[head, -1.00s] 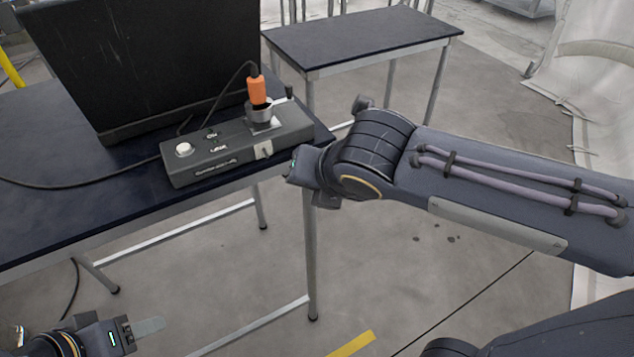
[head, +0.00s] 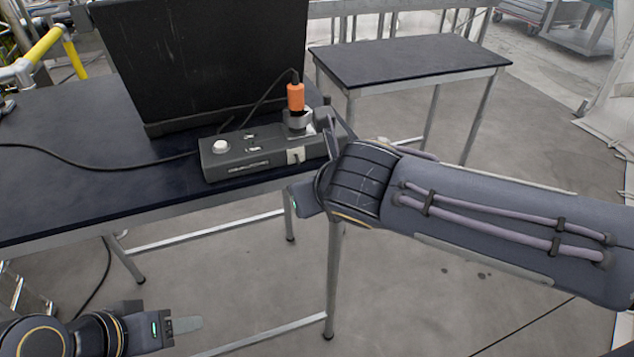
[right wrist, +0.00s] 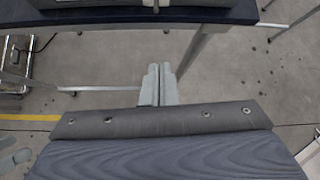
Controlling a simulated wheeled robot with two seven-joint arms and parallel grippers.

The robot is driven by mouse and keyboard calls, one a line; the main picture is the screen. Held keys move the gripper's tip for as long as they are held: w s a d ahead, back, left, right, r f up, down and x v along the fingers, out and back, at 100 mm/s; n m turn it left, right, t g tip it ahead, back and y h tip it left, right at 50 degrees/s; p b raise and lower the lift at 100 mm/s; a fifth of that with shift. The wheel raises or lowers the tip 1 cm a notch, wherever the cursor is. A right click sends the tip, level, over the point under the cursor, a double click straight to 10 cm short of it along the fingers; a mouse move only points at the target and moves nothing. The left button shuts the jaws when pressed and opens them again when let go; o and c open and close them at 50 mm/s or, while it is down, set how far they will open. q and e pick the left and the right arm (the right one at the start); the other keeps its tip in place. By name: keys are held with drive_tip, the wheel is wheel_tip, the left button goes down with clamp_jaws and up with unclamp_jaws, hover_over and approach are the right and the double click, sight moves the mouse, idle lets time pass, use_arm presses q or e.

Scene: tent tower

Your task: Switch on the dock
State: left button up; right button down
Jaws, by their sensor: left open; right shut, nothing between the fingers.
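The dock (head: 262,158) is a long dark grey box on the dark table, with a white round button (head: 221,146) at its left end. An orange plug (head: 295,97) with a black cable stands upright in a grey socket at its right part. A pale latch-like piece (head: 296,156) is on its front face. My right arm comes in just right of the dock; its fingertips are hidden in the head view. In the right wrist view my right gripper (right wrist: 159,84) is shut and empty, below the table edge in the picture. My left gripper (head: 187,328) is open and empty at lower left, apart from the table.
The dark table (head: 100,205) carries a large black case or panel (head: 200,60) behind the dock. A second table (head: 405,62) stands behind at right. Yellow railing (head: 45,45) is at upper left. Floor is open between the tables and below.

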sight(300, 172)
drive_tip(key=b+x, duration=0.1)
drive_tip(key=x, duration=0.7)
drive_tip(key=shift+w+a+r+p, duration=0.2)
drive_tip(key=shift+r+p, duration=0.1)
drive_tip(key=shift+r, duration=0.35)
drive_tip(key=shift+w+a+r+p, duration=0.1)
drive_tip(key=shift+w+r+p, duration=0.15)
drive_tip(key=shift+r, duration=0.45)
drive_tip(key=shift+w+a+r+p, duration=0.15)
drive_tip(key=shift+r+p, duration=0.15)
drive_tip(key=shift+r, duration=0.35)
